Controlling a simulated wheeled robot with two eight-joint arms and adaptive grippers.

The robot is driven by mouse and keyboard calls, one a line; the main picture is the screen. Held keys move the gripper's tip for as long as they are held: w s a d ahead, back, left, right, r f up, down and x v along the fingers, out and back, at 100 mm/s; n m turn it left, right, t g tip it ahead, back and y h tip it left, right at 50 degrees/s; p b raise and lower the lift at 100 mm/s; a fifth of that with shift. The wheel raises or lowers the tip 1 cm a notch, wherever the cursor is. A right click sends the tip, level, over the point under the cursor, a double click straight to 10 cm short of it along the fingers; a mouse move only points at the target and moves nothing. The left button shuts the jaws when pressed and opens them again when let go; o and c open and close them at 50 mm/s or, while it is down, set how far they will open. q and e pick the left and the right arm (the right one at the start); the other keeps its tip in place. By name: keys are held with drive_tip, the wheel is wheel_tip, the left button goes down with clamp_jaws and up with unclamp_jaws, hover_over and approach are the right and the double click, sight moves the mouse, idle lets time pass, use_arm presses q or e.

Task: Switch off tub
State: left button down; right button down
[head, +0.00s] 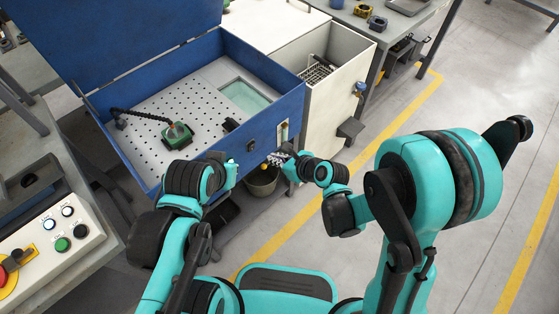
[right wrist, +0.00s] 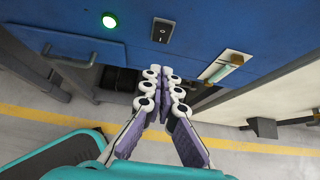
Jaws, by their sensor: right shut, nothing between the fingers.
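The tub (head: 136,82) is a blue parts washer with its lid raised, at upper left in the head view. In the right wrist view its blue front (right wrist: 206,22) carries a black rocker switch (right wrist: 162,31) and a lit green lamp (right wrist: 109,21) left of it. I cannot tell which side of the rocker is pressed. My right gripper (head: 277,158) is in front of the tub's front wall. It is shut and empty in the right wrist view (right wrist: 164,84), its fingertips below the switch in the picture, apart from it. My left gripper's fingers are not visible.
A green-topped part (head: 178,134) with a black hose lies in the tub. A bucket (head: 262,182) stands below the front. A cream cabinet (head: 330,95) adjoins on the right. A control panel (head: 50,245) with buttons is at lower left. Floor at right is clear.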

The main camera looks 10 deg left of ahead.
sight(253, 147)
drive_tip(key=w+a+f, duration=0.1)
drive_tip(key=w+a+b, duration=0.1)
drive_tip(key=a, duration=0.1)
drive_tip(key=w+a+f+b, duration=0.1)
drive_tip(key=w+a, duration=0.1)
drive_tip(key=shift+a+f, duration=0.15)
drive_tip(key=shift+f, duration=0.15)
drive_tip(key=shift+w+a+r, duration=0.15)
drive_tip(key=shift+w+a, duration=0.25)
